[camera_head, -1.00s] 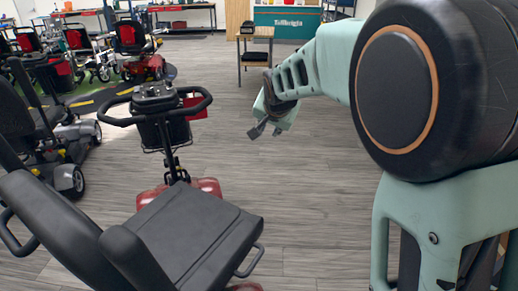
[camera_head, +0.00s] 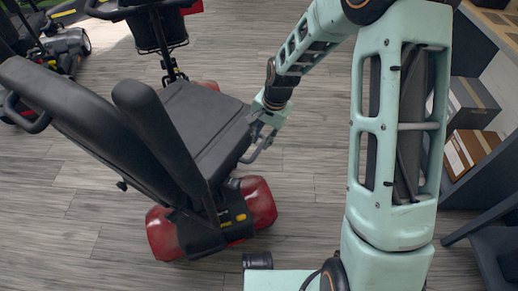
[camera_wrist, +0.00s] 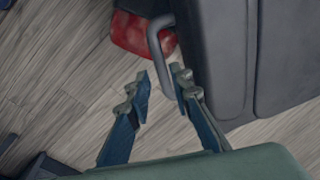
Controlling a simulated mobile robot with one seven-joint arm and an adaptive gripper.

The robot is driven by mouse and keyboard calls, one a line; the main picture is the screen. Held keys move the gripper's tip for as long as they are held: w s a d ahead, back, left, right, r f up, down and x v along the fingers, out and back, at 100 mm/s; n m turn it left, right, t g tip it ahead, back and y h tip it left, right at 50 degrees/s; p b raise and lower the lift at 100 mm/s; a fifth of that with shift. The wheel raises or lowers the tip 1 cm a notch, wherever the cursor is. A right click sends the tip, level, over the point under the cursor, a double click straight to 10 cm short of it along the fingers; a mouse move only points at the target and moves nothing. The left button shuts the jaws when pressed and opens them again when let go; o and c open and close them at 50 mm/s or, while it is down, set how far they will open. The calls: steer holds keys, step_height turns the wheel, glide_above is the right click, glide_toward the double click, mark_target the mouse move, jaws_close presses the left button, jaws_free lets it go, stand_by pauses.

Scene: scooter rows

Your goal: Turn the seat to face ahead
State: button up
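The scooter's black seat (camera_head: 205,112) has its tall backrest (camera_head: 85,115) at the left and appears turned toward the right of the tiller (camera_head: 162,45). A grey looped lever (camera_head: 262,147) sticks out at the cushion's right edge; it also shows in the wrist view (camera_wrist: 156,40). My gripper (camera_head: 262,126) is at this lever, beside the cushion. In the wrist view, my gripper's fingers (camera_wrist: 162,82) are apart, with the lever's bent end between or just beyond their tips. I cannot tell whether they touch it. The seat's post is mostly hidden.
The scooter's red rear body (camera_head: 260,202) is below the seat. An armrest (camera_head: 165,140) stands up on the near side. Another scooter (camera_head: 55,45) is at upper left. Shelves with boxes (camera_head: 470,150) are at the right. Grey floor (camera_head: 310,190) is clear between.

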mark_target(259, 150)
steer(key=shift+w+a+f+b, duration=0.1)
steer(key=shift+a+f+b, duration=0.1)
steer(key=shift+f, duration=0.55)
steer(key=shift+w+a+f+b, duration=0.1)
steer(key=shift+f+b, duration=0.05)
steer(key=shift+f, duration=0.55)
steer(key=shift+w+a+f+b, duration=0.1)
steer(key=shift+f+b, duration=0.1)
steer(key=shift+f, duration=0.55)
steer(key=shift+c, duration=0.2)
jaws_close()
